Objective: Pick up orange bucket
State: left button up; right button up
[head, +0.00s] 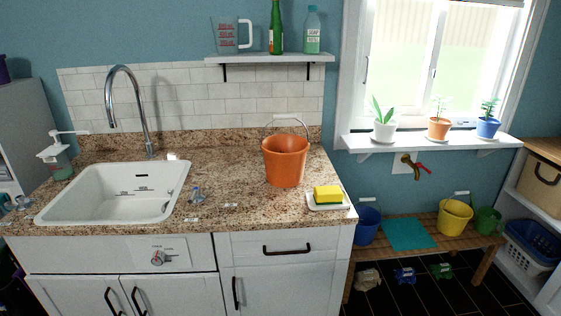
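The orange bucket (285,162) stands upright on the granite countertop (236,205), right of the sink and towards the back edge. Its pale wire handle (285,118) with a white grip stands raised above the rim. No gripper touches the bucket. Neither of my grippers shows in the head view.
A white sink (118,192) with a tall faucet (130,100) is at left. A sponge (327,194) on a white dish (330,203) sits in front right of the bucket. A shelf (270,59) with bottles hangs above. Blue (367,226) and yellow (454,218) buckets stand on a bench.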

aim_at(285, 155)
jog(key=i+j+u, duration=0.25)
jog(key=i+j, duration=0.45)
jog(key=i+j+u, duration=0.25)
jog(key=i+j, duration=0.45)
jog(key=j+z, duration=0.1)
jog(key=z, duration=1.6)
jog(key=i+l, duration=0.2)
jog(key=i+l+u, duration=0.15)
jog(key=u, duration=0.2)
jog(key=i+l+u, duration=0.15)
jog(key=l+u, duration=0.5)
jog(key=i+l, duration=0.05)
jog(key=l, duration=0.05)
